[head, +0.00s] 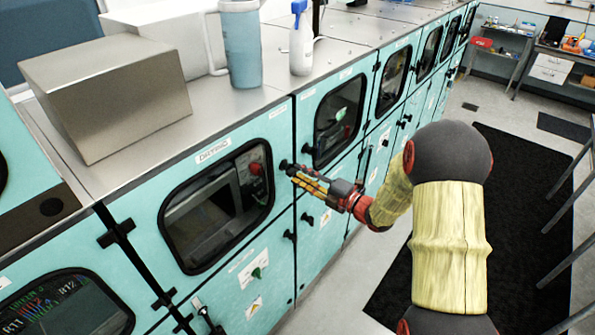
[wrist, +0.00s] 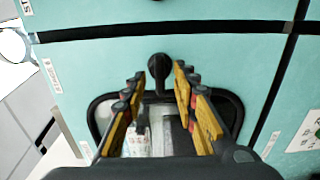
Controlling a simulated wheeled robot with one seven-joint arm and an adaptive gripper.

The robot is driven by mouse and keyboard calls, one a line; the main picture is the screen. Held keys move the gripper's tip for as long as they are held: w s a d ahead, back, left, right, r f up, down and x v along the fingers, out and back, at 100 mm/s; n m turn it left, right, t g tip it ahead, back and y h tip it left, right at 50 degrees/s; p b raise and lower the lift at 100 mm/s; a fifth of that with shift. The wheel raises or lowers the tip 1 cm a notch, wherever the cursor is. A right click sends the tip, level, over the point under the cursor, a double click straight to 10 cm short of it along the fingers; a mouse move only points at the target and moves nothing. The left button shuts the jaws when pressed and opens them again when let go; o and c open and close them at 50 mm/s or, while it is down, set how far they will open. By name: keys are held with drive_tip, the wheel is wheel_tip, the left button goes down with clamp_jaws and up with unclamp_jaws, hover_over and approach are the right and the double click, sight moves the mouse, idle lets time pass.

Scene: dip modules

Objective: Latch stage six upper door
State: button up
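The teal upper door labelled DRYING (head: 236,142), with a dark rounded window, looks nearly flush with its frame. I cannot read a stage number on it. A black latch knob (head: 284,164) sits near its right edge. In the wrist view the knob (wrist: 158,66) has a narrow part pointing toward the window. My gripper (head: 293,171) is at this knob, with its yellow-and-black fingers open. In the wrist view my gripper (wrist: 159,74) has the knob in line between its fingertips, with gaps on both sides. Whether the fingertips reach past the knob is unclear.
The neighbouring upper door's knob (head: 307,150) is close by, across the seam. A lower door knob (head: 289,235) is below. A metal box (head: 110,95), blue jug (head: 241,45) and spray bottle (head: 301,45) stand on the counter. The floor mat (head: 500,215) is clear beside my arm.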

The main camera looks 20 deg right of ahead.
drive_tip(key=shift+x, duration=1)
drive_tip(key=shift+c, duration=1.3)
drive_tip(key=c, duration=0.4)
clamp_jaws()
